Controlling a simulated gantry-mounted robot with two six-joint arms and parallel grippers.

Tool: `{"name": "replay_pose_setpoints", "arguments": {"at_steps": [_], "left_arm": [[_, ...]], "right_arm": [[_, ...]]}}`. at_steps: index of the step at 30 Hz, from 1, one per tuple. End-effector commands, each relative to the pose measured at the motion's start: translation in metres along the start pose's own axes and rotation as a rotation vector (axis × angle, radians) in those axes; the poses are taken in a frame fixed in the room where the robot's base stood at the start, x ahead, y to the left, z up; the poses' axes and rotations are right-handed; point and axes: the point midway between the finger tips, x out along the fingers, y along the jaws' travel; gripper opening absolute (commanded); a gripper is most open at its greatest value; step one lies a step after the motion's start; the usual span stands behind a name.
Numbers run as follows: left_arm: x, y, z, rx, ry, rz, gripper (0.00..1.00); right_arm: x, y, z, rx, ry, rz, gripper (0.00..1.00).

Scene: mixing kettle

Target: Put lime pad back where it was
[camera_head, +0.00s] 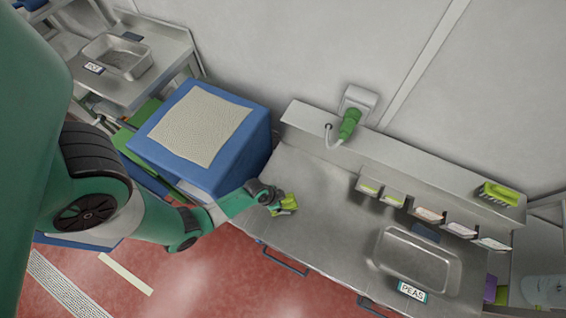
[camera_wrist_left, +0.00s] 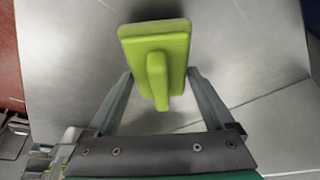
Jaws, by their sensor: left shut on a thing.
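The lime pad (camera_head: 287,203) is at the tip of my left gripper (camera_head: 273,201), over the left end of the steel counter (camera_head: 320,215). In the left wrist view the lime pad (camera_wrist_left: 157,40) shows as a flat lime plate with an upright handle. My left gripper (camera_wrist_left: 158,80) is shut on it, with one finger on each side. I cannot tell whether the pad touches the counter. My right gripper is not in view.
A blue box with a beige top (camera_head: 203,125) stands left of the counter. A lime brush (camera_head: 499,194) lies on the back shelf at the right. Several small labelled bins (camera_head: 428,215) hang below the shelf, behind a steel tray (camera_head: 416,262) near the PEAS label (camera_head: 412,291). The counter's middle is clear.

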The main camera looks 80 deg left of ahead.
Motion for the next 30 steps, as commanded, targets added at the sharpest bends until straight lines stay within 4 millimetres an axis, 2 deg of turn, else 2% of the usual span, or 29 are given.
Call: {"name": "replay_pose_setpoints", "arguments": {"at_steps": [1, 3, 14, 15, 16, 23, 26, 30], "left_arm": [[0.011, 0.0, 0.005, -0.001, -0.002, 0.001, 0.42], [0.016, 0.0, 0.007, -0.001, -0.001, 0.0, 0.42], [0.019, 0.0, 0.009, -0.001, 0.001, 0.0, 0.42], [0.018, 0.0, 0.008, -0.001, 0.0, 0.0, 0.94], [0.018, 0.0, 0.008, -0.001, 0.0, 0.0, 0.99], [0.017, 0.0, 0.008, -0.001, 0.0, 0.0, 1.0], [0.011, 0.0, 0.006, -0.001, 0.001, 0.0, 1.0], [-0.015, 0.0, 0.005, -0.001, 0.001, -0.001, 1.0]], "right_arm": [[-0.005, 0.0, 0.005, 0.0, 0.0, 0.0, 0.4], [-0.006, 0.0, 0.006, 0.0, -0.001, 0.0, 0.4], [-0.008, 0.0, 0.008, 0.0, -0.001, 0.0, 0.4], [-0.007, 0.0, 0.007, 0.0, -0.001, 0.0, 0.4], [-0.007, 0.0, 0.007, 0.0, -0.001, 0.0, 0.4], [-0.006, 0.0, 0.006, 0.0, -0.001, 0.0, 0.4], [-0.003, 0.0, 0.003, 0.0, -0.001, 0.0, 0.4], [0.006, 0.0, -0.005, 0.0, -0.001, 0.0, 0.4]]}}
